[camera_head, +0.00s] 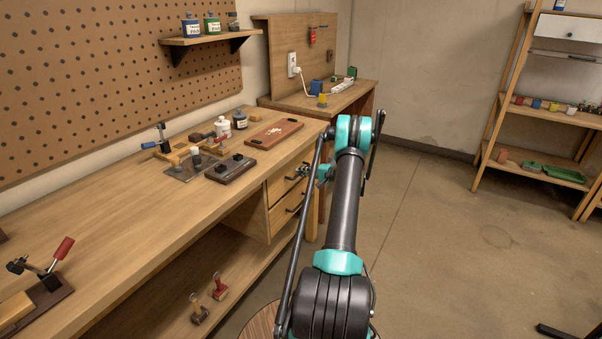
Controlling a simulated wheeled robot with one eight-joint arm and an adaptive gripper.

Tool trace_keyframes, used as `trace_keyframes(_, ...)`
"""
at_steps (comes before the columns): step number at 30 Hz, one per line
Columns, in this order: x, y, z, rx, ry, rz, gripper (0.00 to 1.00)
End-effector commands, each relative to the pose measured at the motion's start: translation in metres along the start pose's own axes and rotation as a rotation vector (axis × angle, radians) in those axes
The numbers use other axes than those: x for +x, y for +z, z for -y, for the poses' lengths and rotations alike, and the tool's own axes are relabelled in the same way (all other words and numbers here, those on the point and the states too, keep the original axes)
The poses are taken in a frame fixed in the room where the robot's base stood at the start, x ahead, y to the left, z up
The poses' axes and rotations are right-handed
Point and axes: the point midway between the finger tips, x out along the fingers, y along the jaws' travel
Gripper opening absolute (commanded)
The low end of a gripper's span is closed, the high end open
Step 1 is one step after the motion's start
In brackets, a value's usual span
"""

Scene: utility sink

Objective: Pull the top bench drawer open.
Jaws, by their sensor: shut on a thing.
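The wooden bench (120,210) runs along the left wall, with two light-wood drawers, one above the other, under its right end. The top bench drawer (279,187) looks about flush with the lower drawer (284,213); a small gap cannot be told. My gripper (302,171) is at the front of the top drawer, shut on its dark handle. The jaws are small in view, and my arm hides part of the drawer fronts' right side.
A brown tray (274,133), a dark block (231,168), bottles and clamps stand on the bench top. A second bench (345,95) stands behind. Floor right of my arm is clear up to the shelf rack (545,140).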

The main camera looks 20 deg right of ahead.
Motion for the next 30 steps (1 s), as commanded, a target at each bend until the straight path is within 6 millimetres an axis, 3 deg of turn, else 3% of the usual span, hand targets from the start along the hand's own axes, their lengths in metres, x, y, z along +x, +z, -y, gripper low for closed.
trace_keyframes(8,-0.045,-0.001,-0.01,0.0,0.001,-0.004,0.0)
trace_keyframes(21,-0.161,-0.001,-0.034,0.001,0.001,-0.005,0.0)
trace_keyframes(30,-0.222,0.0,-0.046,0.001,0.001,-0.003,0.0)
